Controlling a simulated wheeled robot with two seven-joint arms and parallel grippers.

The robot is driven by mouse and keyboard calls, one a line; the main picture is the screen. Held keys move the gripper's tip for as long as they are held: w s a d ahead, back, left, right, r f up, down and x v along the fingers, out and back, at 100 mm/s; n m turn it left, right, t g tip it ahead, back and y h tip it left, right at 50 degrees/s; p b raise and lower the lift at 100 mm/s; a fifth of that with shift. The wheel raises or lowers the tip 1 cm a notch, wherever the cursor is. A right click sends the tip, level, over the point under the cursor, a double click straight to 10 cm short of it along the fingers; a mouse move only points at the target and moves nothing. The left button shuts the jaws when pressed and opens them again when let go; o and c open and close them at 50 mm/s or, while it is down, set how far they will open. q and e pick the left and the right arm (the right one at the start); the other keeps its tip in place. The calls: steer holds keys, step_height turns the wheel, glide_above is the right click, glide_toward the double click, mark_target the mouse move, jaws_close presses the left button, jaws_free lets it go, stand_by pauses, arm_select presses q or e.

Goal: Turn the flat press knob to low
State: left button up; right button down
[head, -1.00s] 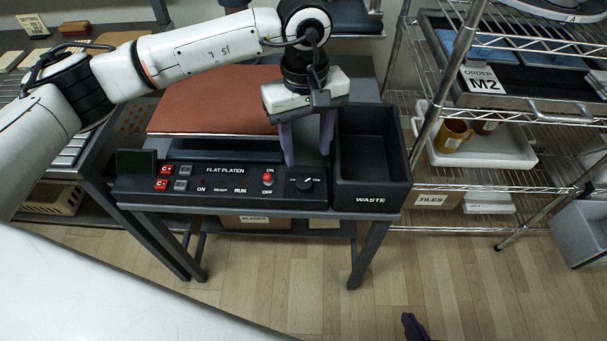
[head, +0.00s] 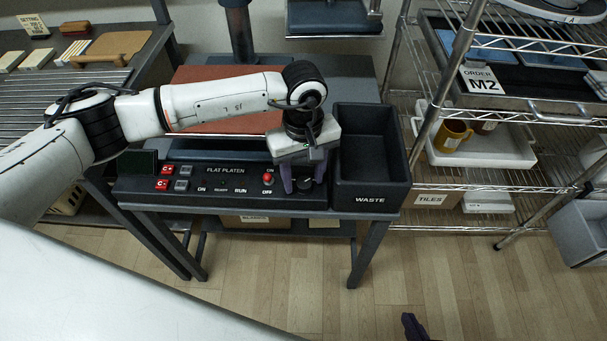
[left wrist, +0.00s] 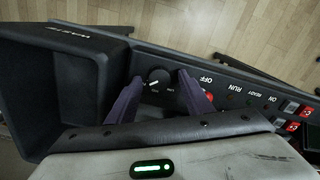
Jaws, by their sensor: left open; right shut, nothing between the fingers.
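The dark round knob sits at the right end of the flat press panel (head: 225,189), partly hidden by my gripper in the head view. In the left wrist view, the knob (left wrist: 160,76) shows a white pointer mark; its small labels are too blurred to read. My left gripper (head: 304,187) is open over it, with the purple fingers on either side of the knob in the left wrist view. I cannot tell whether they touch it. Only a purple fingertip of my right gripper (head: 413,326) shows at the bottom of the head view, shut and far from the panel.
The black waste bin (head: 370,190) adjoins the panel on the right. The reddish press platen (head: 225,75) lies behind.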

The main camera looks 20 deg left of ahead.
arm_select(q)
steer(key=c, duration=1.1)
steer(key=shift+o, duration=0.2)
arm_select(e)
steer(key=shift+w+r, duration=0.1)
